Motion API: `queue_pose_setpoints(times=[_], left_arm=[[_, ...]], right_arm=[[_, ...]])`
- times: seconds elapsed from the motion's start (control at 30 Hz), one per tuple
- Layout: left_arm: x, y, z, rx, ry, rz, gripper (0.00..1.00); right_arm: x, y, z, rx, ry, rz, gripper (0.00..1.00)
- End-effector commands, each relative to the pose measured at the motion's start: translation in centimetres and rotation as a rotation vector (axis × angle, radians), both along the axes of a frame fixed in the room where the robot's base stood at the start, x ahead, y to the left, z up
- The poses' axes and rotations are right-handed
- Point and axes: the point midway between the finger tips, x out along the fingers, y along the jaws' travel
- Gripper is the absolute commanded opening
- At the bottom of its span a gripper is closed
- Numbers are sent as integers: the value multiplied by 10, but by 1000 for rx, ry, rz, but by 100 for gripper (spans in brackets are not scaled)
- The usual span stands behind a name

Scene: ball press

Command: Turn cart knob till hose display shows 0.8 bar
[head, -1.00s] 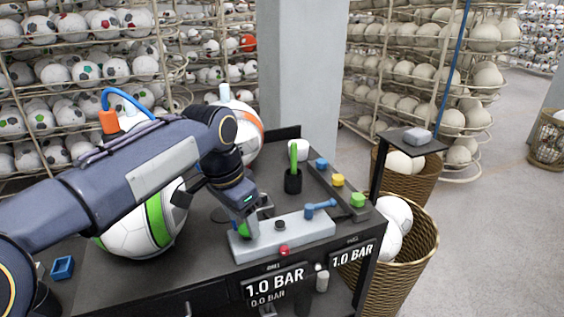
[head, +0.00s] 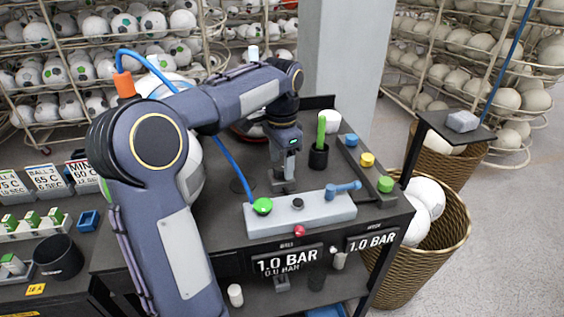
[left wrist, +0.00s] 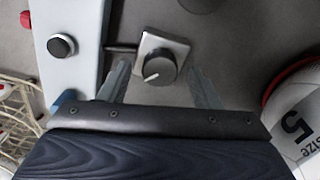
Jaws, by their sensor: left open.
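The cart knob (left wrist: 156,69) is a dark round dial with a white pointer line on a square metal plate, seen in the left wrist view. My left gripper (left wrist: 158,80) is open, its two fingers apart on either side of the knob and not closed on it. In the head view my left gripper (head: 284,186) points down behind the light button panel and hides the knob. Two displays on the cart front read 1.0 BAR: the left display (head: 284,262), with a second, partly hidden line, and the right display (head: 371,241). Their small captions are hard to read.
The button panel (head: 318,213) carries a green button (head: 262,206), a black button, a red button and a blue lever (head: 343,188). A ball (left wrist: 297,120) lies right of the gripper in the wrist view. A black cup (head: 318,157) stands behind the panel.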

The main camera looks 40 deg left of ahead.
Motion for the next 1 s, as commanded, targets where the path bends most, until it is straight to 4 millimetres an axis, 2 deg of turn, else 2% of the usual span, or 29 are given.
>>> queue_pose_setpoints(times=[0.33, 0.67, 1.0], left_arm=[[0, 0, -6, 0, -1, 0, 57], [0, 0, -5, 0, -1, 0, 14], [0, -1, -4, -1, 0, 45, 13]], right_arm=[[0, 0, 0, 0, 0, 0, 0], [0, 0, 0, 0, 0, 0, 0], [0, 0, 4, 0, 0, 0, 0]])
